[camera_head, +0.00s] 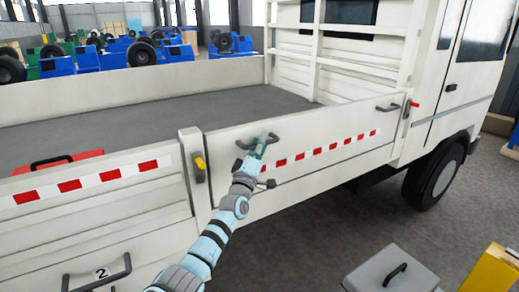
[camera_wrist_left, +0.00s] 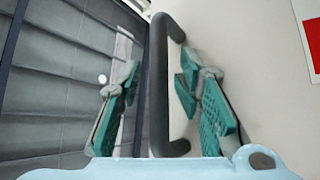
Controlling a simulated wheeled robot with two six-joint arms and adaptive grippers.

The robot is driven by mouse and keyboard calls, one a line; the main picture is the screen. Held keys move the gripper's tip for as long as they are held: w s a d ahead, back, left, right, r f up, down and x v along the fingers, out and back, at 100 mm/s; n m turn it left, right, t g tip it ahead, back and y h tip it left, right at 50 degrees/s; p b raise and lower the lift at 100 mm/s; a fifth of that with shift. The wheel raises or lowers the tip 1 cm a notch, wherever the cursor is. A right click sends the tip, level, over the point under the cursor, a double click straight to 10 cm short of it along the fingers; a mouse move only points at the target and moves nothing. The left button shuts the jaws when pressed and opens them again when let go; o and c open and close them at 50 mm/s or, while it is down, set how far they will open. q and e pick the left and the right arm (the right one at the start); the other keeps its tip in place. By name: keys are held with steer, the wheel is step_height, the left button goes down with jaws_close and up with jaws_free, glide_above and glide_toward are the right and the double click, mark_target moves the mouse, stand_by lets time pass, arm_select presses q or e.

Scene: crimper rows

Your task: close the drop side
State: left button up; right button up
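The white drop side (camera_head: 320,128), with a red and white strip, stands about upright along the truck bed between a post and the cab. I cannot tell whether it sits flush. It has a dark handle (camera_head: 272,137) near its left end and another handle (camera_head: 388,107) near its right end. My left gripper (camera_head: 258,152) is at the left-end handle. In the left wrist view the handle bar (camera_wrist_left: 160,85) runs between its two spread green fingers, with gaps on both sides. A yellow latch (camera_head: 199,163) and a red latch (camera_head: 413,104) flank the panel. My right gripper is out of view.
The grey truck bed (camera_head: 170,113) lies behind the panel, with a red case (camera_head: 55,161) at left. A neighbouring side panel (camera_head: 110,215) has a handle marked 2 (camera_head: 97,275). A grey box (camera_head: 390,272) and a yellow object (camera_head: 492,270) stand at lower right.

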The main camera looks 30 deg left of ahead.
arm_select(q)
steer(key=v, duration=1.2)
